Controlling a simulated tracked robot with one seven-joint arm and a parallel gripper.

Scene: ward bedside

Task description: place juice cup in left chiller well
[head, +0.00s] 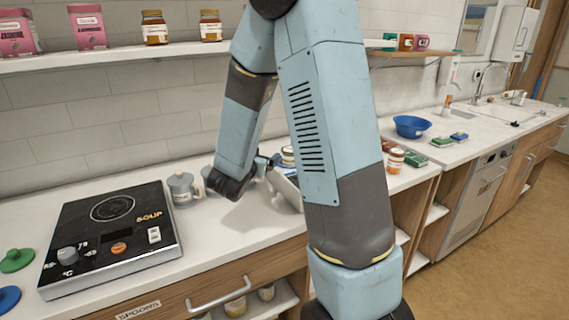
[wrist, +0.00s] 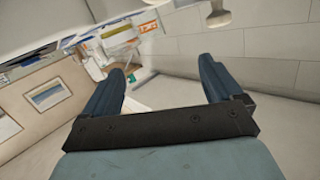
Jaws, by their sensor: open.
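My gripper (wrist: 165,75) is open in the wrist view, its two blue fingers wide apart with nothing between them. In the head view my arm covers most of the gripper. I cannot make out a juice cup for certain in either view. A grey lidded cup (head: 182,188) stands on the counter right of the hob, and a second grey cup beside it is partly hidden by my arm. No chiller well can be clearly told; a tilted pale grey surface (head: 283,190) behind my arm is mostly covered.
A black hob marked SOUP (head: 88,215) sits at the left of the white counter. A blue bowl (head: 411,127) and an orange-brown jar (head: 395,161) stand to the right of my arm. A shelf (head: 120,55) with jars and pink boxes runs above. Bare counter (head: 225,232) lies in front of the cups.

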